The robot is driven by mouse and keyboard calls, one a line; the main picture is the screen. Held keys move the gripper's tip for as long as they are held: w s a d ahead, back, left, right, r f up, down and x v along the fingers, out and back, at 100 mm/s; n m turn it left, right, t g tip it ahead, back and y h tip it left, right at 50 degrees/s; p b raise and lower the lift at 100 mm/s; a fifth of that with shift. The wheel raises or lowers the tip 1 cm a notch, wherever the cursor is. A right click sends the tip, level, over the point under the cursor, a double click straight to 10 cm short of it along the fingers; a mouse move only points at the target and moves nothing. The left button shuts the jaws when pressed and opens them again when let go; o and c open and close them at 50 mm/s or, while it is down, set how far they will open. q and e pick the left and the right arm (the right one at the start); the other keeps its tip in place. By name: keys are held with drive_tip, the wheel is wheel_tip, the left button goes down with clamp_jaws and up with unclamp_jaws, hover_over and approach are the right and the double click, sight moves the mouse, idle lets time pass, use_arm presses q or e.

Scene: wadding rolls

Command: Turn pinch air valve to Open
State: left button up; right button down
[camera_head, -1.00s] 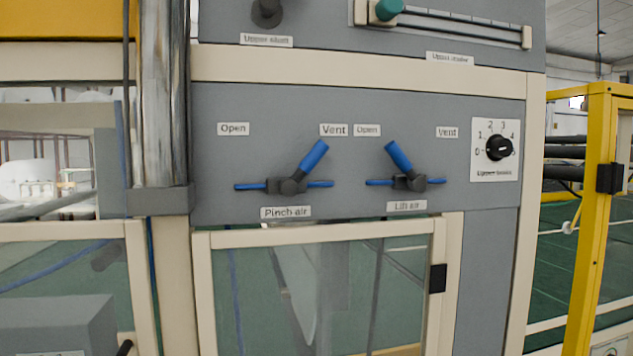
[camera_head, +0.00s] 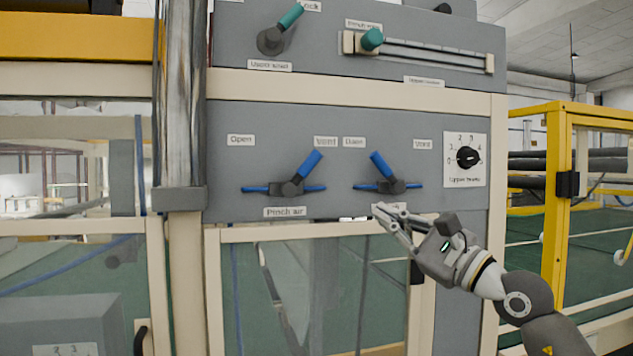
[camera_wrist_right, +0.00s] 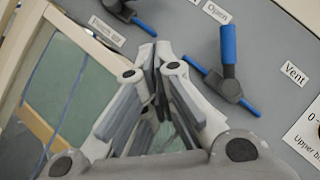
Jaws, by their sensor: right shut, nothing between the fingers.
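The pinch air valve (camera_head: 296,181) is on the grey panel above its "Pinch air" label (camera_head: 285,212). Its blue handle (camera_head: 309,165) tilts up and right toward the "Vent" label (camera_head: 326,142); the "Open" label (camera_head: 241,140) is to its upper left. Part of it shows at the top of the right wrist view (camera_wrist_right: 118,9). My right gripper (camera_head: 380,210) is shut and empty, below the lift air valve (camera_head: 388,186) and right of the pinch valve, apart from it. In the right wrist view my gripper's fingertips (camera_wrist_right: 160,56) point at the panel. My left gripper is not in view.
The lift air handle (camera_head: 381,164) tilts up and left, close above my right gripper. A black selector knob (camera_head: 467,157) is at the right. A framed glass door (camera_head: 300,232) lies below the panel. A yellow frame (camera_head: 556,200) stands at the far right.

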sight(301, 173)
drive_tip(key=shift+r+n, duration=0.25)
drive_tip(key=shift+n, duration=0.05)
drive_tip(key=p+x, duration=0.2)
drive_tip(key=x, duration=0.2)
drive_tip(key=s+r+p+x, duration=0.1)
drive_tip(key=p+x, duration=0.1)
drive_tip(key=x, duration=0.2)
drive_tip(key=p+x, duration=0.2)
drive_tip(key=x, duration=0.2)
drive_tip(key=shift+s+a+r+p, duration=0.2)
drive_tip(key=shift+s+a+p, duration=0.1)
drive_tip(key=shift+a+p, duration=0.1)
drive_tip(key=shift+s+a+r+p, duration=0.1)
drive_tip(key=shift+a+r+p, duration=0.2)
drive_tip(key=shift+a, duration=0.25)
